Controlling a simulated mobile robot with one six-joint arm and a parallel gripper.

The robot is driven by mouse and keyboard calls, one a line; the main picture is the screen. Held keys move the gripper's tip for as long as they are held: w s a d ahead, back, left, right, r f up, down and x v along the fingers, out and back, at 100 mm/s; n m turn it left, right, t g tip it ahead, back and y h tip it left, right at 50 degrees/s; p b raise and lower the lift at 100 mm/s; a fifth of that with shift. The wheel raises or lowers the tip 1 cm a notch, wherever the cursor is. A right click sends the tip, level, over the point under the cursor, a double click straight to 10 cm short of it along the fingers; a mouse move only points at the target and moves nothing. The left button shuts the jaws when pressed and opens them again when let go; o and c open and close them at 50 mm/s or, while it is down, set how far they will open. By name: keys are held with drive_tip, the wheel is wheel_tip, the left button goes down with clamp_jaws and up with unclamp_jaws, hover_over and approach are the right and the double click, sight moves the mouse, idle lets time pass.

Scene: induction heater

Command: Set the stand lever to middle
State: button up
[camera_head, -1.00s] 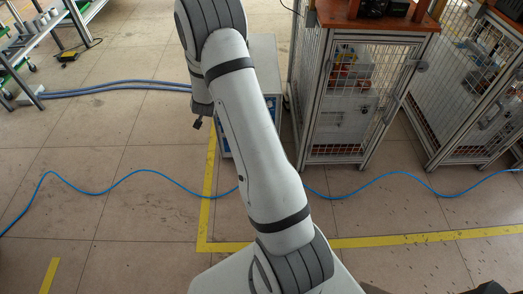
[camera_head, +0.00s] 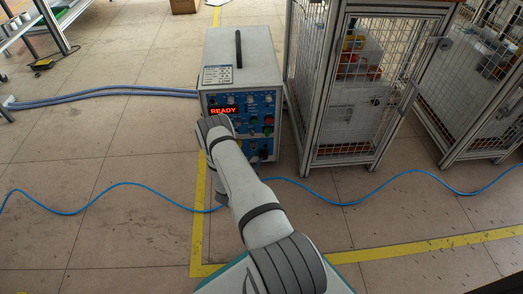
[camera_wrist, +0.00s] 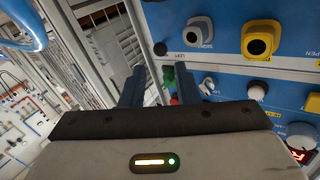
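The induction heater (camera_head: 242,60) is a grey box with a blue front panel and a lit red READY display (camera_head: 224,111). My arm hides part of the panel's lower left in the head view. In the wrist view the blue panel (camera_wrist: 225,50) is close on the right, appearing turned over. It carries a grey knob (camera_wrist: 199,31) and a small silver toggle lever (camera_wrist: 207,86). I cannot tell which control is the stand lever or read its position. My gripper (camera_wrist: 157,80) is open, its two dark fingers apart with nothing visibly held; it is beside the panel.
A wire-mesh cage (camera_head: 350,100) stands right of the heater. A blue cable (camera_head: 110,190) crosses the floor in front. The floor at left is mostly clear.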

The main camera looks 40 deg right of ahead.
sight(266, 144)
drive_tip(key=b+x, duration=0.2)
drive_tip(key=x, duration=0.5)
drive_tip(key=shift+r, duration=0.1)
drive_tip(key=shift+c, duration=0.5)
clamp_jaws()
